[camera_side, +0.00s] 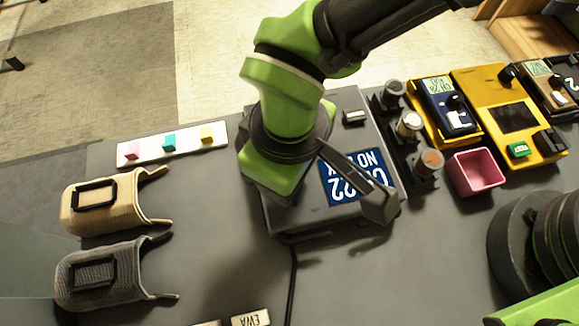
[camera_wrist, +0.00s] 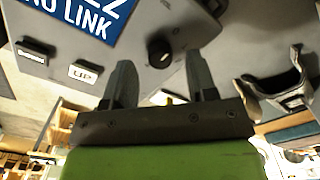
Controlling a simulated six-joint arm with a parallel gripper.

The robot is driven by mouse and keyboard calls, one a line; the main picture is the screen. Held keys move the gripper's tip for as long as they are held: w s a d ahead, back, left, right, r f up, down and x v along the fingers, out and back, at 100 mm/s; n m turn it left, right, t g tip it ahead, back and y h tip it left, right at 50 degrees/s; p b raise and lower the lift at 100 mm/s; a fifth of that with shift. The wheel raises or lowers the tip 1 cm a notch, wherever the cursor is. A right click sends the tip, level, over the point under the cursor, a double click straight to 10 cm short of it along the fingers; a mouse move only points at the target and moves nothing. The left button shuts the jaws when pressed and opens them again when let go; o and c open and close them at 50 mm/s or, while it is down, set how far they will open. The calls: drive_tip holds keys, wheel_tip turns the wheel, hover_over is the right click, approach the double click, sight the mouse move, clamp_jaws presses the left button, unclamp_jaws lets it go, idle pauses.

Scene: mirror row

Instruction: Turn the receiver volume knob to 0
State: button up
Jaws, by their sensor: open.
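The receiver (camera_side: 350,100) is a grey box with a blue display (camera_side: 340,182) on top. The display's text is upside down in the side view, and "NO LINK" reads upright in the wrist view. The round black volume knob (camera_wrist: 160,52) shows in the wrist view with a pale mark on its face. My gripper (camera_wrist: 160,64) is open there, with one dark finger on either side of the line to the knob. The knob appears beyond the fingertips, and no contact shows. In the side view my green gripper body is above the receiver and hides the knob and fingertips.
A dark bar with a block end (camera_side: 380,206) crosses the display. Two pouches (camera_side: 100,202) lie left, below a white strip (camera_side: 170,144) with coloured blocks. A pink cup (camera_side: 474,172), a jar rack (camera_side: 422,186) and yellow instruments (camera_side: 487,85) stand right. A cable runs toward the front.

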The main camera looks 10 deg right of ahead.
wheel_tip(320, 180, up, 8)
drive_tip(key=shift+r, duration=0.15)
idle(0.6)
drive_tip(key=w+d+r+m+t+y, duration=0.1)
drive_tip(key=w+d+r+m, duration=0.2)
drive_tip(key=d+r, duration=0.45)
drive_tip(key=w+d+r+m+t+y, duration=0.1)
drive_tip(key=w+d+r+m+y, duration=0.15)
drive_tip(key=d+r, duration=0.55)
drive_tip(key=s+d+m+t, duration=0.2)
drive_tip(key=s+d+m, duration=0.2)
drive_tip(key=d, duration=0.3)
drive_tip(key=s+d+r+m+t+h, duration=0.1)
drive_tip(key=s+d+m+t, duration=0.2)
drive_tip(key=s+d, duration=0.2)
drive_tip(key=d, duration=0.3)
drive_tip(key=shift+s+d+m, duration=0.15)
drive_tip(key=shift+s+m, duration=0.2)
